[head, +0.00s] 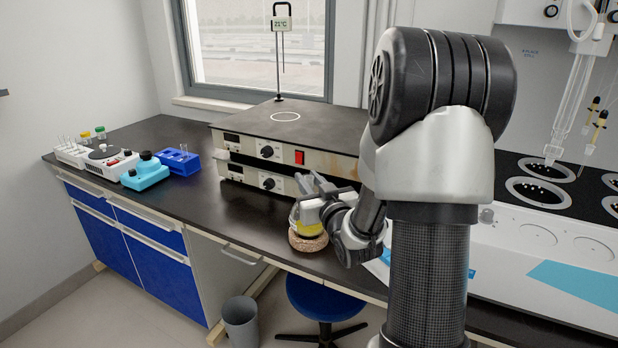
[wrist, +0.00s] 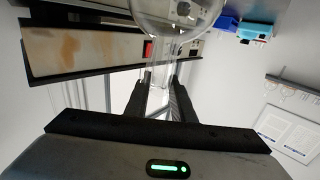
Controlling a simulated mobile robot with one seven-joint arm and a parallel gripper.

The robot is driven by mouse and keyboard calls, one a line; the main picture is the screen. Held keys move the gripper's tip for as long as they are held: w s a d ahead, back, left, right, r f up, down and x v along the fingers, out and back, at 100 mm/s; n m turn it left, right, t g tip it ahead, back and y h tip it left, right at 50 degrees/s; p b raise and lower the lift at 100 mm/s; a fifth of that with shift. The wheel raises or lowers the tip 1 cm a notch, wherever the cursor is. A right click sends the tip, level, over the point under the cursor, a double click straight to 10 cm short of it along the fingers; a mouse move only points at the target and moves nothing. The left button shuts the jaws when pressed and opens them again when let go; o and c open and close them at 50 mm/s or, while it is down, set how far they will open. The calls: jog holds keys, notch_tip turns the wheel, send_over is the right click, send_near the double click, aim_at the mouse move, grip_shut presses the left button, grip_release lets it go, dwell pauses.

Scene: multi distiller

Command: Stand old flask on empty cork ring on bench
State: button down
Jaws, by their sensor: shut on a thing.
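The flask (head: 309,227) is round and clear, with yellow liquid low in it. In the head view it is upright at the bench's front edge, right over the brown cork ring (head: 308,243). Its bottom meets the ring in the picture; I cannot tell whether it rests there or hangs just above. My gripper (head: 318,192) is shut on the flask's neck from the right and hides part of the flask. The wrist view shows the clear neck (wrist: 161,72) between the fingers (wrist: 157,92), with the round body (wrist: 178,14) beyond. The cork ring does not show there.
A stained two-deck hotplate unit (head: 270,150) stands behind the flask. A blue rack (head: 180,162) and a cyan device (head: 146,172) are on the left bench. The dark bench top (head: 215,200) is clear left of the flask. A blue stool (head: 322,300) stands below the front edge.

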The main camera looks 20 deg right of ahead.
jog(key=shift+f+b, duration=0.4)
jog(key=shift+b, duration=0.5)
dwell(0.7)
jog(key=c, duration=1.4)
grip_release()
jog(key=shift+c, duration=0.2)
jog(key=shift+s+f, duration=0.1)
jog(key=shift+s, duration=0.05)
